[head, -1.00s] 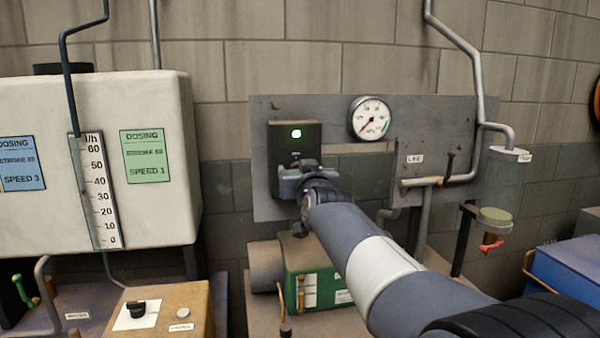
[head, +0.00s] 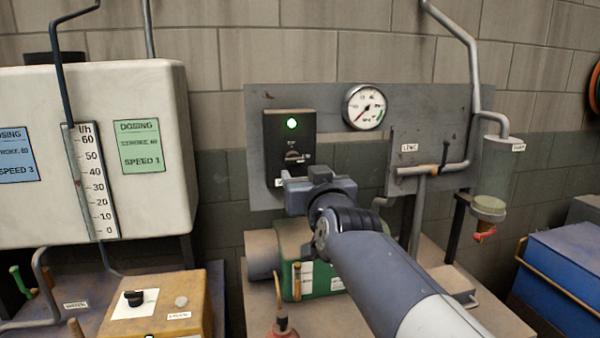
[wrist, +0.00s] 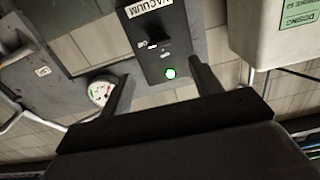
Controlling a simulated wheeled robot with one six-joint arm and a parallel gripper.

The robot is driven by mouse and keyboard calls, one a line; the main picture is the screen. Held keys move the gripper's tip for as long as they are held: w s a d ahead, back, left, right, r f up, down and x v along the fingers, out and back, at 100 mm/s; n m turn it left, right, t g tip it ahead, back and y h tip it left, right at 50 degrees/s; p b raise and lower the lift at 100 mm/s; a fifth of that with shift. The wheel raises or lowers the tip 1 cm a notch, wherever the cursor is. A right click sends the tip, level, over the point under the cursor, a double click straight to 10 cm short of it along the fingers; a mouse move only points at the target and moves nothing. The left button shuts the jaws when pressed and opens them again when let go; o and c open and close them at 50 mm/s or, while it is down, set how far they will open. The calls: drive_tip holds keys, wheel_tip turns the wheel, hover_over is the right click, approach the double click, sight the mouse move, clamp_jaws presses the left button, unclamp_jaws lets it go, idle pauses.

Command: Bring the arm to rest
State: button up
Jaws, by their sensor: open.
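My gripper (wrist: 160,95) shows in the wrist view with its two dark fingers apart and nothing between them. Beyond the fingers is the black switch box (wrist: 155,42), labelled VACUUM, with a lit green lamp and a dark knob. In the head view my arm reaches in from the lower right. Its wrist is just below and in front of the switch box (head: 291,135), whose green lamp is lit and whose knob now shows. My wrist hides the fingers in the head view and part of the box's lower edge.
A round gauge (head: 364,107) and a pipe with a lever (head: 440,165) are on the grey panel (head: 400,105). A green pump (head: 322,275) stands below my wrist. A white tank (head: 100,185) is at left, an ochre control box (head: 165,310) lower left, a blue case (head: 570,275) right.

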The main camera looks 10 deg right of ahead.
sight(295, 160)
drive_tip(key=shift+w, duration=0.1)
idle(0.3)
drive_tip(key=w, duration=1)
drive_tip(key=shift+w+b, duration=0.3)
drive_tip(key=shift+w, duration=0.05)
drive_tip(key=shift+s, duration=0.2)
